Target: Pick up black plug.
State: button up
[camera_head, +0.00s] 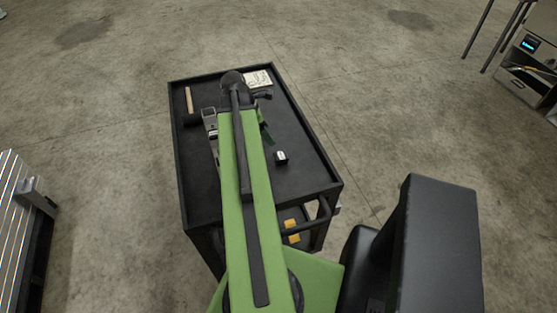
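A small black object (263,95) lies on the black cart tray near its far end, just below a pale card; it may be the black plug, but it is too small to be sure. A second small black block with a white face (281,157) sits on the tray to the right of my arm. My green arm reaches over the middle of the tray and covers part of it. My gripper cannot be made out; it seems hidden beneath or behind the arm.
The black cart tray (314,183) has a raised rim. A pale stick (189,100) and a printed card (258,79) lie at its far end. Yellow items (291,231) are on a lower shelf. A slatted metal structure (20,215) stands left. The tray's right side is mostly clear.

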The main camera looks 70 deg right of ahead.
jog(key=b, duration=1)
send_near(281, 156)
jog(key=x, duration=0.4)
jog(key=shift+d+f, duration=0.15)
jog(key=shift+f, duration=0.25)
jog(key=shift+s+d+f, duration=0.1)
jog(key=shift+s+f, duration=0.05)
jog(key=shift+f, duration=0.05)
jog(key=shift+r, duration=0.1)
jog(key=b+x, duration=0.5)
jog(key=shift+f, duration=0.2)
jog(key=shift+r, duration=0.2)
jog(key=c, duration=1.4)
